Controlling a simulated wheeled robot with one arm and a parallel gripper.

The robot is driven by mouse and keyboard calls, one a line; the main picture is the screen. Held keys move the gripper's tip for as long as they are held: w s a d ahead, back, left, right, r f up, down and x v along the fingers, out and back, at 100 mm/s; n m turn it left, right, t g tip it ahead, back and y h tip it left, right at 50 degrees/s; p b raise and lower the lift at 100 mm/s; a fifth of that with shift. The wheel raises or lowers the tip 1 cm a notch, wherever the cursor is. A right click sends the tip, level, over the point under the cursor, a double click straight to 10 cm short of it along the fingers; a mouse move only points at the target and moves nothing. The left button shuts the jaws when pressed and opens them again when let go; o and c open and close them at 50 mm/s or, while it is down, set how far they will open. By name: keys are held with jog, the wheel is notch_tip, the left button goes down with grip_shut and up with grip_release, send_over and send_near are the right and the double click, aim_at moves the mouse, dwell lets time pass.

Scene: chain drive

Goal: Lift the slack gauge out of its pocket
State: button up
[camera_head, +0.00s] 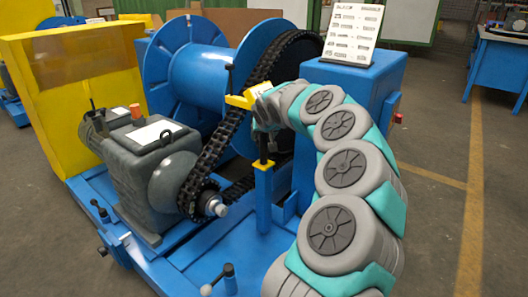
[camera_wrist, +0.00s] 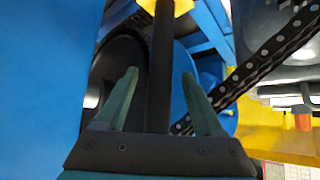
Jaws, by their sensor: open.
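What looks like the slack gauge is a black upright rod with a yellow head (camera_head: 238,102). Its lower part stands at the top of a blue post (camera_head: 264,200) in front of the chain. In the wrist view the black rod (camera_wrist: 163,60) runs between my two fingers, with yellow at the top edge. My gripper (camera_wrist: 159,73) is open, a finger on each side of the rod with gaps visible. In the head view my wrist hides part of the gauge and most of the gripper.
The black chain (camera_head: 215,145) runs from a small sprocket up to a large wheel behind my arm. A grey gearbox (camera_head: 135,150), a blue drum (camera_head: 197,80) and a yellow guard (camera_head: 80,60) stand left. A chart (camera_head: 353,35) rests on the blue cabinet (camera_head: 372,85).

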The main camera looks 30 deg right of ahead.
jog(key=shift+c, duration=0.4)
grip_shut()
dwell(1.0)
